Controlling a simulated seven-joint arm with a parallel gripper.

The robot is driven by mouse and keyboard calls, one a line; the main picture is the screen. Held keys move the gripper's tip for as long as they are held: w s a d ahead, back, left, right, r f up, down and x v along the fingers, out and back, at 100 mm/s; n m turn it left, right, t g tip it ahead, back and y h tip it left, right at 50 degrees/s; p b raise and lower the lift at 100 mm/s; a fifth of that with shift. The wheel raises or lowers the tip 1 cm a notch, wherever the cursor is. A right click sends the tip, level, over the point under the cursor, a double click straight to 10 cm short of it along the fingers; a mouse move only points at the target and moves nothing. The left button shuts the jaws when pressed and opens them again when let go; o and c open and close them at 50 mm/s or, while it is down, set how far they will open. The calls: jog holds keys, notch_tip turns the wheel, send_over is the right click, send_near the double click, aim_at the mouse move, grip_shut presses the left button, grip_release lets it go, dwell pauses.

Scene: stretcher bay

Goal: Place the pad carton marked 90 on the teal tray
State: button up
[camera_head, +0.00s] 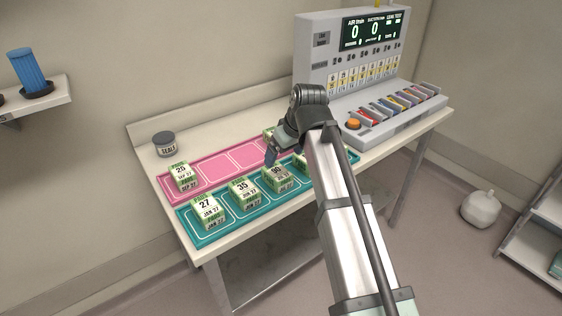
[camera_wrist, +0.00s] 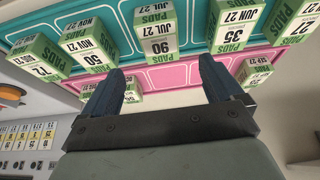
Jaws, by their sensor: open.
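The pad carton marked 90 (camera_head: 278,179) stands in a slot of the teal tray (camera_head: 232,228), between the cartons marked 35 and 50. It looks upright, and in the wrist view the carton (camera_wrist: 160,45) shows its number beyond my fingertips. My gripper (camera_head: 272,155) is above the trays, just behind the carton in the head view. In the wrist view my gripper (camera_wrist: 162,68) has its two dark blue fingers spread wide, with nothing held between them. The carton appears apart from both fingers.
Cartons marked 27 (camera_head: 207,211), 35 (camera_head: 244,192), 50 (camera_wrist: 90,47) and 72 (camera_wrist: 40,60) share the teal tray. A grey jar (camera_head: 164,144) and a console (camera_head: 350,60) stand behind.

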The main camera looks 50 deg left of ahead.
jog(key=shift+v, duration=1.25)
